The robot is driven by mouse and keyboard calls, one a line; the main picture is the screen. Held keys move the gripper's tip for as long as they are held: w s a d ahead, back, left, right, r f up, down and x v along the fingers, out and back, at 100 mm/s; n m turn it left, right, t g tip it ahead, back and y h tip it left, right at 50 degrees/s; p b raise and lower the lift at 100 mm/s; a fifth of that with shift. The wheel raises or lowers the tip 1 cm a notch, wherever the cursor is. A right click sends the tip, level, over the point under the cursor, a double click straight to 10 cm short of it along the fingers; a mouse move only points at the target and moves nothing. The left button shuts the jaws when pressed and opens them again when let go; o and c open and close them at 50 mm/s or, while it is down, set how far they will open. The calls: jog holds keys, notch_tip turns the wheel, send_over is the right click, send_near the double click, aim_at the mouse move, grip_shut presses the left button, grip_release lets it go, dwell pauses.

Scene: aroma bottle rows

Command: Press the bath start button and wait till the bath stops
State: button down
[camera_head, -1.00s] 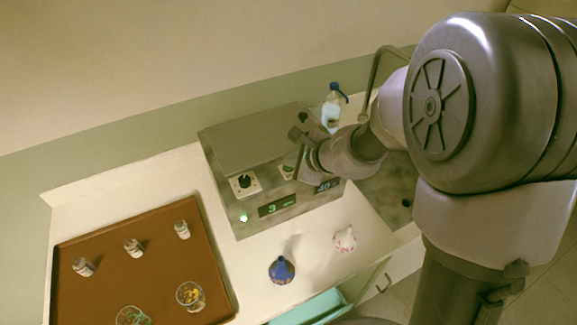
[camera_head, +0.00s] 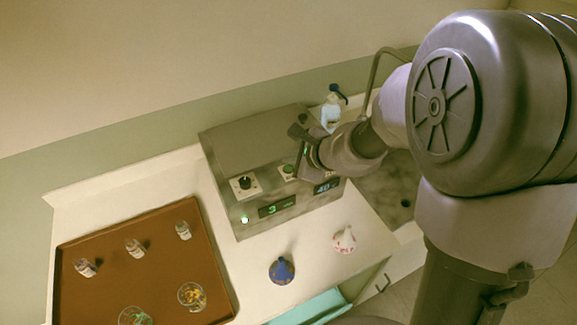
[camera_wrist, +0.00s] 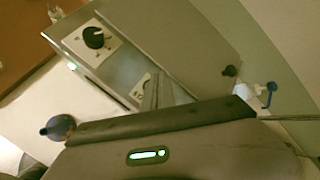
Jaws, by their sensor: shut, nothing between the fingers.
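The bath (camera_head: 262,143) is a grey box on the counter with a sloped front panel. Its panel has a black dial (camera_head: 244,183), a green button (camera_head: 288,170), a green display (camera_head: 277,206) reading 3, and a second display (camera_head: 327,187) that seems to read about 40. A small green lamp (camera_head: 244,219) is lit. My gripper (camera_head: 299,172) is shut and empty, with its fingers just beside the green button. In the wrist view the fingers (camera_wrist: 160,92) partly hide the button plate (camera_wrist: 141,88); I cannot tell whether they touch it.
A brown tray (camera_head: 105,243) with several small bottles and glass cups lies at left. A blue bottle (camera_head: 281,270) and a white-pink bottle (camera_head: 344,239) stand in front of the bath. A pump bottle (camera_head: 331,112) stands behind it, near the sink (camera_head: 392,186).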

aim_at(291, 170)
jog(key=shift+r+p, duration=2.1)
jog(key=shift+r, duration=0.5)
jog(key=shift+f, duration=0.1)
jog(key=s+a+r+n+g+y+b, duration=0.1)
jog(key=s+a+r+n+b, duration=0.15)
jog(key=s+n+b, duration=0.7)
jog(key=s+d+f+n+h+b, duration=0.2)
jog(key=s+d+n, duration=0.1)
jog(key=s, duration=0.5)
jog(key=s+d+f+n+h+b, duration=0.2)
jog(key=s+d, duration=0.3)
jog(key=s, duration=0.4)
jog(key=shift+d+f+n+g+b, duration=0.35)
jog(key=shift+f+n+g+b, duration=0.05)
jog(key=shift+n, duration=0.25)
